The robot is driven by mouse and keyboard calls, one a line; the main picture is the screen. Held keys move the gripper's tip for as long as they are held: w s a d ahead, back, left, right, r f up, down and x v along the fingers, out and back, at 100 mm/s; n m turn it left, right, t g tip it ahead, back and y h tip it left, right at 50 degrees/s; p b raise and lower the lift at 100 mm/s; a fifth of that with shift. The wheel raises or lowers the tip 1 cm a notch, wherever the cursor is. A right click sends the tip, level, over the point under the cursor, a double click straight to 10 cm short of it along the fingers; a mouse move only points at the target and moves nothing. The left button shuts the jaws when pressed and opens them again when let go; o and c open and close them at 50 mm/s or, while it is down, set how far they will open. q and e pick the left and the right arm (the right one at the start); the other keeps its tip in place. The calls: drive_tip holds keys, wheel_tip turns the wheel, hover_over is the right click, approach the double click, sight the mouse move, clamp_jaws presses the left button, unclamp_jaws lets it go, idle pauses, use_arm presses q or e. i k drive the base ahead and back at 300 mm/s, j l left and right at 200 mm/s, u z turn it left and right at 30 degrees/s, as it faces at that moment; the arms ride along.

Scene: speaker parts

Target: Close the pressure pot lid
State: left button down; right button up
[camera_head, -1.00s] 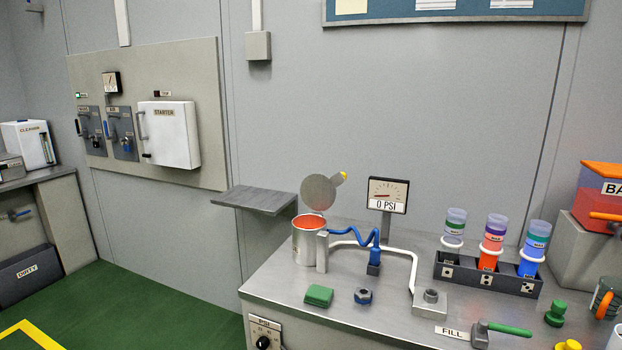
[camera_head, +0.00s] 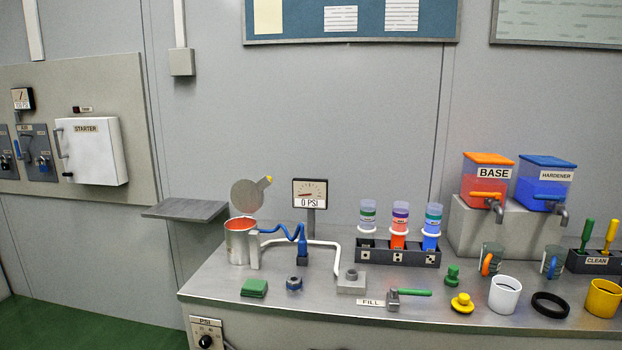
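The pressure pot (camera_head: 238,245) is a silver can with an orange-red inside, standing at the left end of the metal bench. Its round grey lid (camera_head: 248,196) stands raised and open above the pot, with a small yellow knob at its upper right. A coiled blue hose (camera_head: 279,232) runs from beside the pot to a blue fitting. The gauge (camera_head: 310,193) behind it reads 0 PSI. Neither of my grippers shows in the head view.
The bench (camera_head: 320,265) holds a green block (camera_head: 254,288), a blue nut (camera_head: 294,283), a bottle rack (camera_head: 397,252) and a green-handled tool (camera_head: 408,293). A grey shelf (camera_head: 186,209) juts from the wall left of the pot. BASE and HARDENER tanks stand at the right.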

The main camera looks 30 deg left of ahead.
sight(247, 196)
drive_tip(key=j+z, duration=0.2)
drive_tip(key=z, duration=0.25)
drive_tip(key=j+z, duration=0.2)
drive_tip(key=z, duration=0.25)
drive_tip(key=k+j, duration=0.15)
drive_tip(key=j, duration=0.45)
drive_tip(key=k+j, duration=0.15)
drive_tip(key=j, duration=0.5)
drive_tip(key=k+j, duration=0.15)
drive_tip(key=j, duration=0.45)
drive_tip(key=k+j, duration=0.2)
drive_tip(key=j, duration=0.4)
drive_tip(key=k+j, duration=0.15)
drive_tip(key=j, duration=0.45)
drive_tip(key=k+j, duration=0.15)
drive_tip(key=j, duration=0.5)
drive_tip(key=k+j, duration=0.15)
drive_tip(key=j, duration=0.45)
drive_tip(key=k+j, duration=0.15)
drive_tip(key=j, duration=0.45)
